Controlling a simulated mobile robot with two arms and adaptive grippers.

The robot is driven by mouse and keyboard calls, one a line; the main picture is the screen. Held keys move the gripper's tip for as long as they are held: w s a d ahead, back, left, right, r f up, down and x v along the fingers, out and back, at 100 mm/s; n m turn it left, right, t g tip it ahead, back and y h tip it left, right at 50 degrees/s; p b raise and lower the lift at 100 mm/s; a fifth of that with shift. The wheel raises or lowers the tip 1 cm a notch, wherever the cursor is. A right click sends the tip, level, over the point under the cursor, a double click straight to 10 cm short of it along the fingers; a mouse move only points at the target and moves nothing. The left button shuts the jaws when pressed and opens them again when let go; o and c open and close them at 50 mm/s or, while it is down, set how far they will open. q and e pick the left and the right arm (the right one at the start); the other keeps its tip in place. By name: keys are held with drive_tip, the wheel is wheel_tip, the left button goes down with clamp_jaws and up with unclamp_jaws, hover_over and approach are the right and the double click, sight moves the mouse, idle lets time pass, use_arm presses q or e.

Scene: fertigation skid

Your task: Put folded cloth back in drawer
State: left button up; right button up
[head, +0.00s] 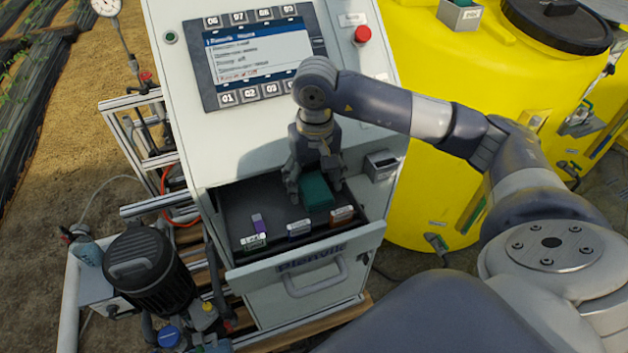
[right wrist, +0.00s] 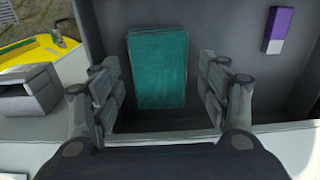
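The folded cloth (head: 317,190) is a teal block inside the open drawer (head: 352,240), toward its back right. My right gripper (head: 315,187) reaches down into the drawer with its fingers apart around the cloth. In the right wrist view, the cloth (right wrist: 158,70) lies between the two open fingers (right wrist: 162,88), with a clear gap on the right side and little or none on the left. It appears to rest on the drawer floor (right wrist: 225,45). The cloth's underside is hidden. My left gripper is not in view.
A purple-and-white item (head: 259,225) lies in the drawer at the left. Small labelled boxes stand along the drawer's front. A grey box (head: 381,165) is fixed right of the drawer opening. The control panel (head: 258,57) is above, and a yellow tank (head: 445,110) stands to the right.

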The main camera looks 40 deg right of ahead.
sight(313, 188)
drive_tip(key=shift+a, duration=0.1)
drive_tip(key=shift+r, duration=0.5)
wheel_tip(313, 188, up, 6)
drive_tip(key=b, duration=0.3)
drive_tip(key=shift+r, duration=0.1)
drive_tip(key=shift+s+r, duration=0.15)
drive_tip(key=shift+r, duration=2.4)
drive_tip(key=shift+f, duration=0.1)
